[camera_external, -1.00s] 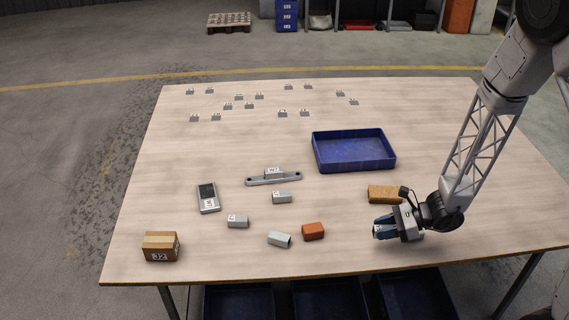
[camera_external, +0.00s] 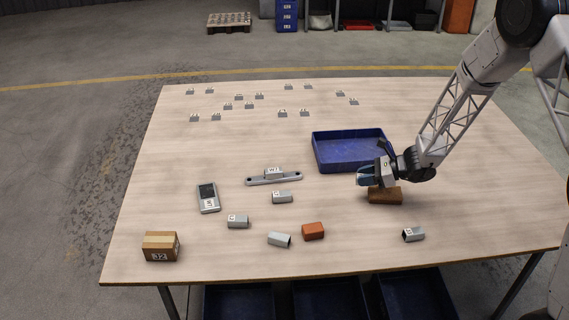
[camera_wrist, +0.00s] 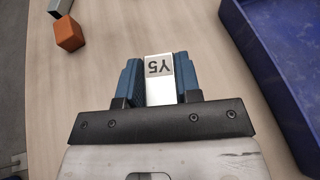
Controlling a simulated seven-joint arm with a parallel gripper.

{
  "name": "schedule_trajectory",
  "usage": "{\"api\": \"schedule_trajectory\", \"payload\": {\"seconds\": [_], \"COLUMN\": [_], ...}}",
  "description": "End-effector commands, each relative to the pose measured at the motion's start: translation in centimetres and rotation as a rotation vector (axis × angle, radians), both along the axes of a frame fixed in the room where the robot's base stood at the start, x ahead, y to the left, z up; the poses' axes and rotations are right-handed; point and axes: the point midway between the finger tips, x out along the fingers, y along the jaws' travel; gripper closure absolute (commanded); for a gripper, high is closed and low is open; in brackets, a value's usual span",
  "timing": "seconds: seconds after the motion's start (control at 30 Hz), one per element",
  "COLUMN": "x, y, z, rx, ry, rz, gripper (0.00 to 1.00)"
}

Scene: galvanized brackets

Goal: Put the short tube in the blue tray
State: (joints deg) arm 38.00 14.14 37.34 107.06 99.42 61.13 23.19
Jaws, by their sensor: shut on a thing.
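My gripper (camera_external: 367,177) is shut on a short light-grey tube labelled Y5 (camera_wrist: 160,82), which sits between the blue fingers in the wrist view. In the external view the tube is mostly hidden by the fingers. The gripper is above the table, just in front of the blue tray (camera_external: 354,167) and over the back of a brown block. The tray is open and looks empty. In the wrist view the tray (camera_wrist: 262,60) lies to the right of the gripper. Other grey tubes lie on the table: one at front right (camera_external: 413,234), others further left (camera_external: 279,240).
The brown block (camera_external: 384,196) lies below the gripper. An orange block (camera_external: 313,231), a long grey bracket (camera_external: 273,178), a grey device (camera_external: 208,198) and a cardboard box (camera_external: 161,246) lie further left. Several small labelled pieces stand at the back. The table right of the tray is clear.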

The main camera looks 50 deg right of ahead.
Motion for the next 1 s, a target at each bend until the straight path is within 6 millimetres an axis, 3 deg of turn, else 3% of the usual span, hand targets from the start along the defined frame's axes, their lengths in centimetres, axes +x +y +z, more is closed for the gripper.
{"api": "schedule_trajectory", "payload": {"seconds": [0.3, 0.5, 0.7, 1.0], "x": [8.4, 12.5, 14.8, 15.4], "y": [-8.9, -13.8, -16.5, -17.3], "z": [1.9, 3.4, 4.4, 4.8], "rx": [-0.001, 0.002, 0.005, 0.007], "ry": [-0.005, -0.009, -0.013, -0.015], "rz": [-0.084, -0.134, -0.162, -0.171], "gripper": [0.97, 0.97, 0.97, 0.97]}}
